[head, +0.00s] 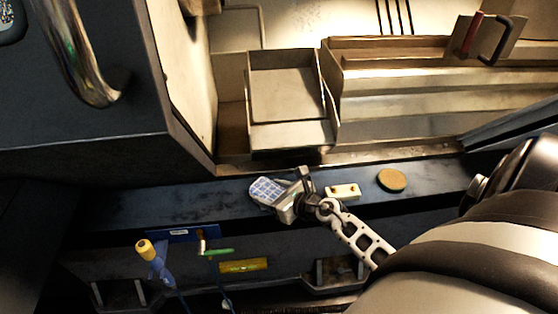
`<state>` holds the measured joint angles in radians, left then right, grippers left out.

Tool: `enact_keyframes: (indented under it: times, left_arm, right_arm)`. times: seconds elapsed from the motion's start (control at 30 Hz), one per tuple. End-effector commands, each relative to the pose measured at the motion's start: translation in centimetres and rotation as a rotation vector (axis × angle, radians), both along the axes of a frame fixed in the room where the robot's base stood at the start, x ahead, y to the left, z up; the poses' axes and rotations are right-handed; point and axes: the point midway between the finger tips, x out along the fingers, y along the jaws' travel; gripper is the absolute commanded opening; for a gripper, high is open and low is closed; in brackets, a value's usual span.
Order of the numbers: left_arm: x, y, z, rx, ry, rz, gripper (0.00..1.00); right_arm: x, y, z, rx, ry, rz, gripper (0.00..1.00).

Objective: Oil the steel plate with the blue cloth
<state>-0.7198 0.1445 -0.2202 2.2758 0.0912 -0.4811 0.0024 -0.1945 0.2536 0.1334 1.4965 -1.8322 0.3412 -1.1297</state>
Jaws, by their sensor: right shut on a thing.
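The blue cloth (265,189), blue with a pale check, is at the front ledge of the machine. My right gripper (289,204) is shut on its right end; the jaws hide part of it. I cannot tell whether the cloth touches the surface below. A small pale plate (346,191) with two dark spots lies on the ledge just right of the gripper, apart from the cloth. I cannot tell whether it is the steel plate. My left gripper is out of view.
A round tan disc (392,180) lies farther right on the ledge (150,207). An open metal tray (290,134) stands behind, inside the machine. A yellow-handled tool (146,250) and a yellow block (243,265) are lower left. The ledge left of the cloth is clear.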

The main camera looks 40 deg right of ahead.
Motion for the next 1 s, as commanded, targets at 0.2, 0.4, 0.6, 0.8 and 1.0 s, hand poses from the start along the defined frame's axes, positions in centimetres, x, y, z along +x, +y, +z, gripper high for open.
enact_keyframes:
  times: [0.2, 0.4, 0.6, 0.8, 1.0]
  left_arm:
    - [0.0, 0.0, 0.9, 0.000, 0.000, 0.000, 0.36]
    - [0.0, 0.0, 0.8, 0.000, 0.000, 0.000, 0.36]
    - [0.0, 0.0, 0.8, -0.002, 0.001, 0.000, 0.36]
    - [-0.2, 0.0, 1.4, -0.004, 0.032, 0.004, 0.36]
    - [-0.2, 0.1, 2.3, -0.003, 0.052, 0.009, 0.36]
  right_arm:
    - [1.0, 1.6, 0.1, 0.001, -0.001, 0.000, 0.37]
    - [1.1, 1.8, -0.1, 0.000, 0.000, 0.000, 0.37]
    - [1.1, 1.8, -0.1, 0.000, 0.001, 0.001, 0.37]
    - [1.1, 1.8, 2.0, 0.000, 0.001, 0.002, 0.37]
    - [1.1, 1.7, 4.0, -0.001, 0.000, 0.000, 0.37]
